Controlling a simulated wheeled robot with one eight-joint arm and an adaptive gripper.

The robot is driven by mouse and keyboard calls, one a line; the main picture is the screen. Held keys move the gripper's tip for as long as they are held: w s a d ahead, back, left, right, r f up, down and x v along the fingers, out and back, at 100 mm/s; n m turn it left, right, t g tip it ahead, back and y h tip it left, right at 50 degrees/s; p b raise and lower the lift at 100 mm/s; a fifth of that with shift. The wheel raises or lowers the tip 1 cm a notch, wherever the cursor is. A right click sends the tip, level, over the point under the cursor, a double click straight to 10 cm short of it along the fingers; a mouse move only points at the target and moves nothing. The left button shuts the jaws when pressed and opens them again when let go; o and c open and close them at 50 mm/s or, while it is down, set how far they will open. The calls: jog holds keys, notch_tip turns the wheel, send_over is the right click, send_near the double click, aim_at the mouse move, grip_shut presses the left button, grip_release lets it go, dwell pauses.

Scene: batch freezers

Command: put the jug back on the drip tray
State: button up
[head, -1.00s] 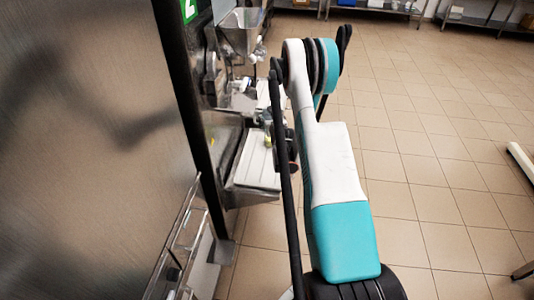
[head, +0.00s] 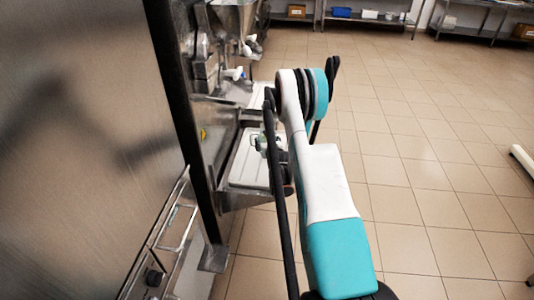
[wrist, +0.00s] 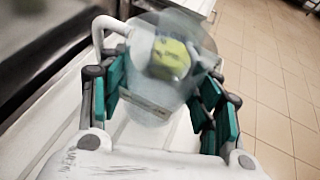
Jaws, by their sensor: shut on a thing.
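My gripper (wrist: 165,105) has teal finger pads and is shut on a clear jug (wrist: 150,90) in the wrist view. The jug's pale handle (wrist: 103,38) sticks out to the left. A yellow-green patch shows in or through the jug; I cannot tell which. The white drip tray (head: 250,170) juts out below the machine's outlet in the head view. A white ridged surface, apparently the tray, also shows beneath the gripper in the wrist view (wrist: 45,140). In the head view my arm hides most of the gripper. Whether the jug touches the tray cannot be told.
A large steel panel with a dark upright post (head: 178,110) fills the left of the head view. Another machine with a steel hopper (head: 232,18) stands beyond. Shelves with boxes (head: 340,13) line the back. The tiled floor (head: 420,130) to the right is mostly open.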

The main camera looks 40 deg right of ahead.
jog(key=shift+f+b, duration=0.65)
jog(key=shift+f, duration=1.25)
jog(key=shift+f, duration=0.15)
jog(key=o, duration=1.2)
